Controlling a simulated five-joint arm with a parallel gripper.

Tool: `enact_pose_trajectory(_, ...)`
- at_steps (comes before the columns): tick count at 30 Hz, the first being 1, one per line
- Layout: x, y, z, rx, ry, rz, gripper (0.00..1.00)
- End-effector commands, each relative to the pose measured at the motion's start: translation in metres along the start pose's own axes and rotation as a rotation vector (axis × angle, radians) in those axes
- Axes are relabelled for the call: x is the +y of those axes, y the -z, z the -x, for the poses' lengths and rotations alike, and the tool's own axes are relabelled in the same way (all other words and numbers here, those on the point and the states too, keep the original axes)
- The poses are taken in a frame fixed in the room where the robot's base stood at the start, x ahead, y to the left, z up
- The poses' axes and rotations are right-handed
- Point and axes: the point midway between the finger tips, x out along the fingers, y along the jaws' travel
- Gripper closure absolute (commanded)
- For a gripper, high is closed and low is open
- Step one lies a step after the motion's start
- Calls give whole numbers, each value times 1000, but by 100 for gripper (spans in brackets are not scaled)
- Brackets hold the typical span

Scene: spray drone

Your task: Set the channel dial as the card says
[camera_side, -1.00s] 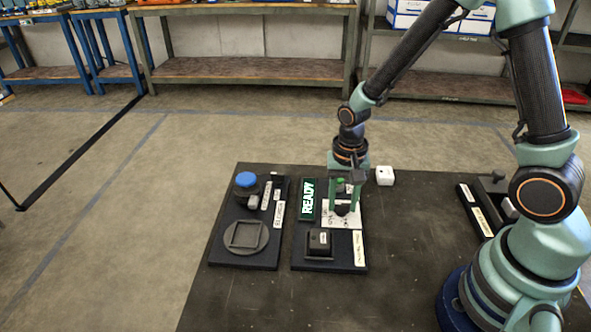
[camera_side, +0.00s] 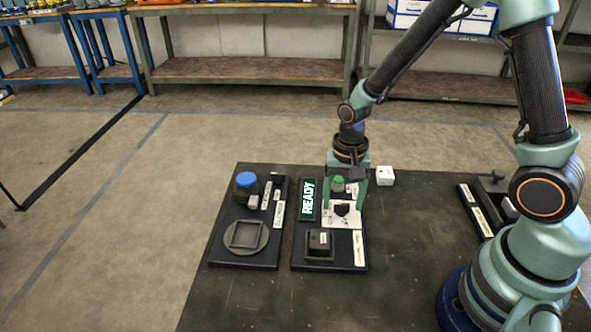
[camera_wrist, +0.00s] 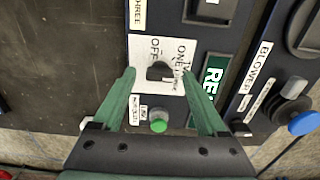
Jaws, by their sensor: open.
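The channel dial is a black knob (camera_side: 342,209) on a white plate; it also shows in the wrist view (camera_wrist: 160,72). Its plate (camera_wrist: 143,85) has printed words, of which OFF and ONE can be read; the rest are unclear. A white label (camera_wrist: 138,14) beyond the plate shows letters ending in REE, partly cut off; it also shows in the side view (camera_side: 359,248). My gripper (camera_wrist: 158,76) is open and empty, with its fingers on either side of the dial and apart from it. The knob's exact pointing is hard to tell.
A green button (camera_wrist: 159,126) sits near the dial, beside a READY sign (camera_side: 308,199). A black block (camera_side: 319,241) stands on the same panel. A left panel carries a blue knob (camera_side: 246,180). A white cube (camera_side: 385,176) lies right of the panel.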

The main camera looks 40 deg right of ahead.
Motion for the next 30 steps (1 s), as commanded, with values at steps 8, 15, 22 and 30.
enact_pose_trajectory(8, -1, 1, 44, 5, 6, 0, 25)
enact_pose_trajectory(15, -1, 1, 89, 4, 5, 0, 25)
enact_pose_trajectory(22, 0, 0, 113, 2, 2, 0, 25)
enact_pose_trajectory(30, 0, 0, 116, 1, 1, 0, 25)
